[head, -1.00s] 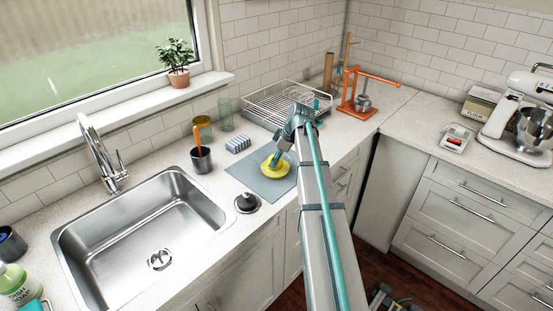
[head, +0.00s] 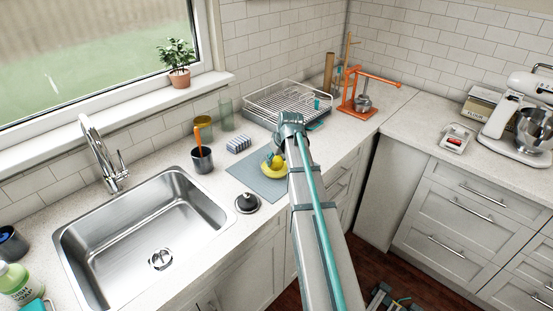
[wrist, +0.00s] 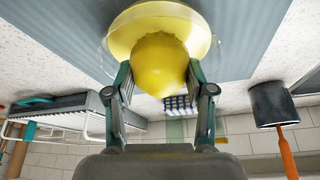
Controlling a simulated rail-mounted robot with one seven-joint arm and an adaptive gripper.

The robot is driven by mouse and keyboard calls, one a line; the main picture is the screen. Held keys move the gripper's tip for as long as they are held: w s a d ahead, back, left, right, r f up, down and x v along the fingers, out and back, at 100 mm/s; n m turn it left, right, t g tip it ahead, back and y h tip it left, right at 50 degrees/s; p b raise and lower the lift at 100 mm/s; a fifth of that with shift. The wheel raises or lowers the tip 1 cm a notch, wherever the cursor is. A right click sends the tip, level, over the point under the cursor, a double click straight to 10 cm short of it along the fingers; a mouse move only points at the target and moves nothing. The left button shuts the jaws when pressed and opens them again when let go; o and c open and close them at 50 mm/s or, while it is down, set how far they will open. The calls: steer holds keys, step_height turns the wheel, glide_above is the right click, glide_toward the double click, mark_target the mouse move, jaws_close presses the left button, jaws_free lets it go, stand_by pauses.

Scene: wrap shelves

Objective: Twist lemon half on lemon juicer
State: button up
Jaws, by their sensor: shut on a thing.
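The lemon half (wrist: 160,62) is bright yellow and sits between the two fingers of my gripper (wrist: 161,76) in the wrist view. The gripper is shut on it. The yellow lemon juicer (wrist: 122,42) is a round dish directly against the lemon; the contact between them and the juicer's cone are hidden by the lemon. In the head view the juicer (head: 279,174) rests on the blue-grey mat (head: 247,172), with my gripper (head: 275,161) low over it. The lemon is hard to separate from the juicer there.
A dark cup with an orange-handled tool (head: 201,160), a striped sponge (head: 238,145) and a dark plunger-like item (head: 246,203) surround the mat. A wire dish rack (head: 288,101) stands behind. The sink (head: 145,240) lies left. An orange press (head: 362,92) stands at the back.

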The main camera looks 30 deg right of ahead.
stand_by(0.8)
steer(key=n, duration=0.2)
steer(key=n+y, duration=0.1)
steer(key=n, duration=0.1)
steer(key=shift+w+d+y, duration=0.1)
steer(key=shift+d+y, duration=0.1)
steer(key=shift+y, duration=0.1)
steer(key=shift+n+g+y, duration=0.6)
steer(key=shift+n, duration=1.3)
steer(key=m, duration=0.2)
steer(key=m+h, duration=0.1)
steer(key=shift+s+a+m+t, duration=0.15)
steer(key=shift+s+m+t, duration=0.05)
steer(key=shift+m+t, duration=0.2)
steer(key=m+h, duration=0.1)
steer(key=m, duration=0.3)
steer(key=shift+h, duration=0.4)
steer(key=shift+w, duration=0.1)
